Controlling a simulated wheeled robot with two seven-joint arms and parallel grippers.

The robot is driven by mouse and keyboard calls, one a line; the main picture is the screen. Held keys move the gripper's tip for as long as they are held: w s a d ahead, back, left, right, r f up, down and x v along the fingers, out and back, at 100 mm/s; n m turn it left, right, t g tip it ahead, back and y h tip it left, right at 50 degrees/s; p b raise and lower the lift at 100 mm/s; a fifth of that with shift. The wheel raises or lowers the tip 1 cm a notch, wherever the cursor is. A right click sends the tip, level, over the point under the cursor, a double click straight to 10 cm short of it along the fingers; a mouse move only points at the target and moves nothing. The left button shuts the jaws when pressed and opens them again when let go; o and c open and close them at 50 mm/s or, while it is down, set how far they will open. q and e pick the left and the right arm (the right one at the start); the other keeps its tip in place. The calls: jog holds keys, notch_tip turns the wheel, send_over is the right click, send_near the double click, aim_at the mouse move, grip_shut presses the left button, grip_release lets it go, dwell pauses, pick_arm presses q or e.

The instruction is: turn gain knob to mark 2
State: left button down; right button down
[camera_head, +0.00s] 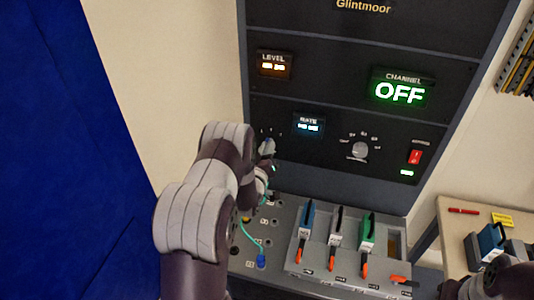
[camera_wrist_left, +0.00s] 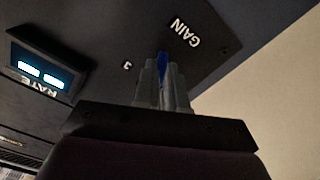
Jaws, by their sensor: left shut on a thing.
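My left gripper (camera_head: 267,149) is at the left side of the dark rack panel, beside a few small scale marks. In the left wrist view my left gripper (camera_wrist_left: 162,88) is shut on the gain knob (camera_wrist_left: 162,60), of which only a narrow blue part shows between the fingers. The white GAIN label (camera_wrist_left: 185,32) is just beyond it. One small scale character (camera_wrist_left: 127,65) shows beside the fingers, too small to read surely. The rest of the scale and the knob's pointer are hidden.
A second, grey knob (camera_head: 360,151) with a scale sits right on the panel, near a red switch (camera_head: 415,157). Below, a grey console (camera_head: 290,225) carries blue, white and green levers with orange ends. A teal cable (camera_head: 246,230) hangs near my left arm.

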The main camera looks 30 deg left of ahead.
pick_arm(q)
jog(key=shift+f+m+b, duration=0.15)
jog(key=shift+m+b, duration=1.9)
jog(key=shift+m, duration=0.65)
jog(key=c, duration=1.2)
grip_release()
jog(key=b+v, duration=0.3)
jog(key=v, duration=0.9)
jog(key=shift+s+b, duration=0.4)
